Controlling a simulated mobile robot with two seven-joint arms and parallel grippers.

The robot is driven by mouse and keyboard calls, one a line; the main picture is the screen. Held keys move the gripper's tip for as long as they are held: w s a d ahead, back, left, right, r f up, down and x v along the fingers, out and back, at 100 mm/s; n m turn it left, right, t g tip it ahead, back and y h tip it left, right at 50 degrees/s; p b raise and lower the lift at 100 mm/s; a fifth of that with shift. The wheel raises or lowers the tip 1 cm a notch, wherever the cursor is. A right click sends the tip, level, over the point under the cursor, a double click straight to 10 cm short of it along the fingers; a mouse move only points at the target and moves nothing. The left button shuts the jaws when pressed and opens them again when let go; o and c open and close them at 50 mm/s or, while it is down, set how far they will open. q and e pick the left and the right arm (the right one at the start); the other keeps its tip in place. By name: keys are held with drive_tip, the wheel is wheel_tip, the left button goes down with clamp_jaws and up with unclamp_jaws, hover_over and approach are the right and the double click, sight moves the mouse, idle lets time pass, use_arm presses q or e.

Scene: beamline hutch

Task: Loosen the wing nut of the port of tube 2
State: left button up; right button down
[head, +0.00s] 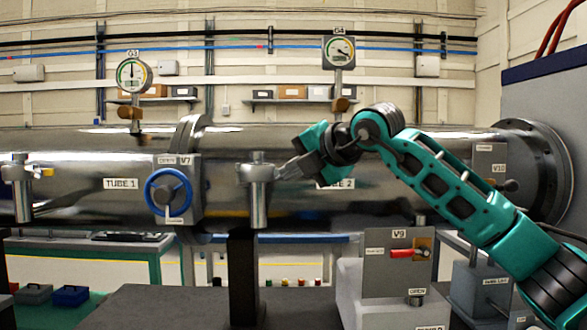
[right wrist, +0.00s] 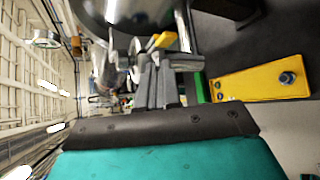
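The port of tube 2 (head: 258,190) is an upright metal cylinder with a clamp at its top, in front of the steel tube 2 (head: 380,190). My right gripper (head: 284,172) reaches in from the right, its grey fingertips at the right side of the clamp. In the head view the fingers cover the place where a wing nut would show. In the right wrist view a yellow piece, probably the wing nut (right wrist: 163,39), shows just beyond the close-set fingers (right wrist: 158,75). Whether they grip it is unclear. My left gripper is out of view.
Tube 1 (head: 92,200) has a similar port (head: 19,185) with a yellow wing nut (head: 47,172). Valve V7 (head: 168,192) with its blue wheel stands left of the tube 2 port. Below right is the V9 panel (head: 388,262) with a red handle. Gauges (head: 339,51) stand above the tubes.

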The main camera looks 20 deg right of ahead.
drive_tip(key=shift+r+n+h+p, duration=0.3)
drive_tip(key=shift+p, duration=0.25)
use_arm(q)
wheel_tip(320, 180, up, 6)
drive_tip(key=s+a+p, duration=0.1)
drive_tip(key=p, duration=0.6)
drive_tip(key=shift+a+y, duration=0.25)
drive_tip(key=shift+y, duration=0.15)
use_arm(e)
drive_tip(key=n+g+h, duration=0.1)
drive_tip(key=h, duration=0.1)
drive_tip(key=a+n+g+h, duration=0.1)
drive_tip(key=h, duration=0.1)
drive_tip(key=n+g+h, duration=0.1)
drive_tip(key=n+h, duration=0.1)
drive_tip(key=shift+w+a+r, duration=0.2)
drive_tip(key=shift+r, duration=0.15)
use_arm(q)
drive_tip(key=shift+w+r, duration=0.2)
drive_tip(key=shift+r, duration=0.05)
use_arm(e)
drive_tip(key=shift+g+h, duration=0.3)
drive_tip(key=shift+h, duration=0.1)
drive_tip(key=c, duration=1.3)
unclamp_jaws()
drive_tip(key=shift+f, duration=0.1)
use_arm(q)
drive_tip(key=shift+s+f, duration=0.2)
